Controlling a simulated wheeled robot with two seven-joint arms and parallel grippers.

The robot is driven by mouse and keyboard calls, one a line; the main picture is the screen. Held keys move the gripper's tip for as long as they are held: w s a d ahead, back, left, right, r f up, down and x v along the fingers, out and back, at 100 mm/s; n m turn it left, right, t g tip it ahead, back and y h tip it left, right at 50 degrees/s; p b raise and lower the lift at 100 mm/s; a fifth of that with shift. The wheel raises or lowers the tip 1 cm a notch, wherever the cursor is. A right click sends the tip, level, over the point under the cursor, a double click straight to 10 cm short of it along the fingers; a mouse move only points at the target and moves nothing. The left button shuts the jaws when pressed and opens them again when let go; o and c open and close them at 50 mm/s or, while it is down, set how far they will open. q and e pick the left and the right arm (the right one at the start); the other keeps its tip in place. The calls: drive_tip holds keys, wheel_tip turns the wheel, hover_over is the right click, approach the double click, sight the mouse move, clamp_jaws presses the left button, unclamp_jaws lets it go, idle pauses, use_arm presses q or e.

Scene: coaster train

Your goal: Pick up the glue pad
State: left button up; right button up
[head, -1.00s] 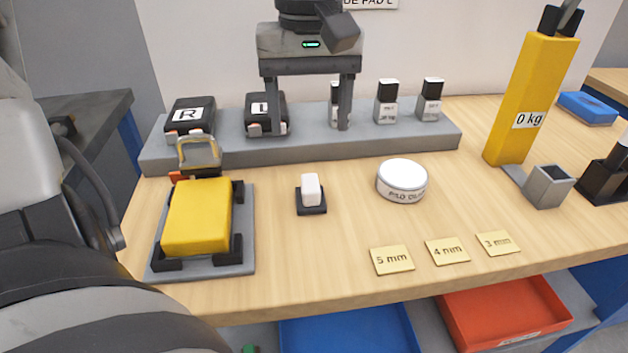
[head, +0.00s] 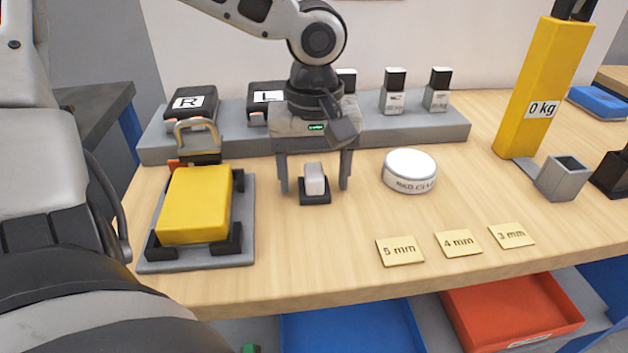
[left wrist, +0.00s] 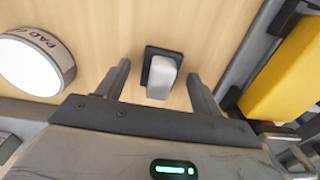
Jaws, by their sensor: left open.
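A small white block (head: 314,177) stands in a black base (head: 315,198) on the bench; no label on it can be read. A round white tin (head: 409,172) with lettering that seems to include "PAD" and "GLUE" stands to its right. My left gripper (head: 314,189) is open, pointing down, with one finger on each side of the white block. In the left wrist view the block (left wrist: 162,78) shows between the spread fingers (left wrist: 160,70), with a gap on both sides. The tin (left wrist: 36,62) is at the left there. My right gripper is not in view.
A yellow block (head: 194,203) sits in a grey fixture at the left. A grey shelf (head: 370,131) behind holds black R and L pieces and several small bottles. Thickness plates (head: 399,251) lie at front right. A yellow column (head: 528,95) stands at the right.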

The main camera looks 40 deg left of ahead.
sight(314, 170)
use_arm(q)
drive_tip(key=c, duration=1.1)
drive_tip(key=shift+r, duration=0.1)
